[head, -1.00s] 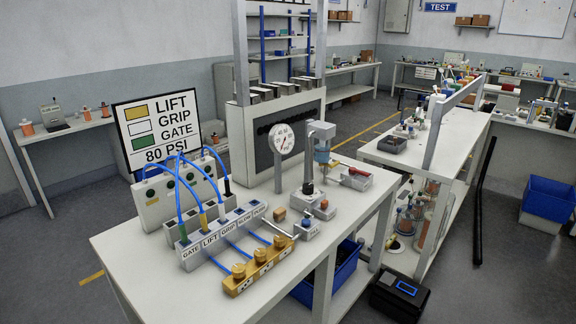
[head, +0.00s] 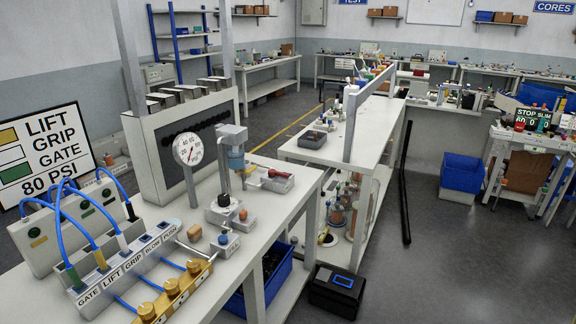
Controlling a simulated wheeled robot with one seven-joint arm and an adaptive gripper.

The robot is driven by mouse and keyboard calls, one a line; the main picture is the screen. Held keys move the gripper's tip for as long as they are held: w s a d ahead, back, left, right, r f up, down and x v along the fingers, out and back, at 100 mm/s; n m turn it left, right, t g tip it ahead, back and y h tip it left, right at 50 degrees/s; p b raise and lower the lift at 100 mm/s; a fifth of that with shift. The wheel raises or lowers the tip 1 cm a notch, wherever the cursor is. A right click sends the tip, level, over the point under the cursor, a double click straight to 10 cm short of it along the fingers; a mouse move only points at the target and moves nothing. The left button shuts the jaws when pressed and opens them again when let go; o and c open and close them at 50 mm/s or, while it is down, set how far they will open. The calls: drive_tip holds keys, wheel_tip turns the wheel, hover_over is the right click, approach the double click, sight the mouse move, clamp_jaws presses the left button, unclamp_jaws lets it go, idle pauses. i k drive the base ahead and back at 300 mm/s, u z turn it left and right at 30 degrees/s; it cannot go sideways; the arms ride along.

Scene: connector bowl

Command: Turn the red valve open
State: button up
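A red lever-like handle (head: 278,174), which looks like the red valve, lies on a grey block (head: 279,184) on the near white workbench (head: 232,268). It is small, and I cannot tell its exact turn position. A round pressure gauge (head: 188,149) stands on a grey post to its left. A filter-like unit with a bluish bowl (head: 235,159) stands between the gauge and the red handle. My gripper is not in view.
A manifold labelled GATE, LIFT, GRIP, BLOW, PUSH (head: 125,266) with blue hoses and brass knobs (head: 172,288) occupies the bench's near left. A blue bin (head: 262,284) sits below. A black box (head: 336,291) stands on the floor. Open floor lies to the right.

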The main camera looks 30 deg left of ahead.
sight(272, 172)
drive_tip(key=i, duration=1.25)
drive_tip(key=u, duration=1.35)
